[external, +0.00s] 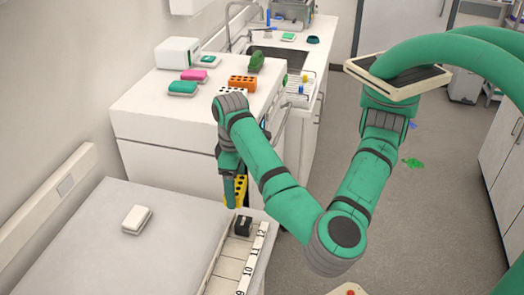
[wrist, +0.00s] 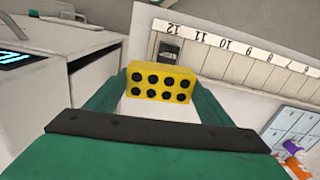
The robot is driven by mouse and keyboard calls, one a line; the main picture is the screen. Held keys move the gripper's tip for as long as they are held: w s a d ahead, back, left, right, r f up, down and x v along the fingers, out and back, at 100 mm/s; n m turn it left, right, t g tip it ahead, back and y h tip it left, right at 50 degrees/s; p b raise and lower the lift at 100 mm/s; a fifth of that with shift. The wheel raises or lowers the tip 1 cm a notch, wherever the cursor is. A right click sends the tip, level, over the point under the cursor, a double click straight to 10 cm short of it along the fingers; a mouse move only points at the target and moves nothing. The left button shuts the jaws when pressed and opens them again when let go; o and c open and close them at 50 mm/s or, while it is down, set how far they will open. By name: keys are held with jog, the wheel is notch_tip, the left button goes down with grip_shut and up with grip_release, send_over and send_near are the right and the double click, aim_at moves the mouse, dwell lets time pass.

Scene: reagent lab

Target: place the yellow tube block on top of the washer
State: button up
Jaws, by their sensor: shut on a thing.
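The yellow tube block (wrist: 160,83), with two rows of dark round holes, is between the fingers of my gripper (wrist: 157,95) in the wrist view. My gripper (external: 236,182) is shut on it. In the external view the block (external: 241,190) shows partly behind my arm, tilted, in front of the white cabinet-like unit and near the lower bench. That white unit (external: 165,143) appears to be the washer; its flat top is higher than the block. In the wrist view a white machine with a lit blue display (wrist: 35,85) stands at the left, apart from the block.
On the white unit's top are an orange holed block (external: 242,83), a white box (external: 178,52), and green and pink items. Its front left top is clear. The lower bench (external: 80,250) holds a white item (external: 136,219) and a numbered rack (external: 250,260) with a dark block.

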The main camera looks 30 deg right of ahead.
jog(key=w+d+r+n, duration=0.4)
jog(key=d+r+n, duration=0.1)
jog(key=r, duration=0.3)
jog(key=w+d+r+n, duration=0.4)
jog(key=d+r+n, duration=0.2)
jog(key=r, duration=0.3)
jog(key=w+d+r+n, duration=0.4)
jog(key=d+r+n, duration=0.1)
jog(key=r, duration=0.3)
jog(key=w+a+f, duration=0.2)
jog(key=w, duration=0.1)
jog(key=w+a+f, duration=0.2)
jog(key=w+f, duration=0.1)
jog(key=w+a+f, duration=0.2)
jog(key=w+f, duration=0.1)
jog(key=shift+w+a+f, duration=0.25)
jog(key=shift+w+a, duration=0.15)
jog(key=shift+w+a+f, duration=0.3)
jog(key=shift+w+f, duration=0.1)
jog(key=shift+f, duration=0.2)
jog(key=shift+w+a+f, duration=0.1)
jog(key=shift+f, duration=1.55)
jog(key=shift+f, duration=0.1)
jog(key=o, duration=1.2)
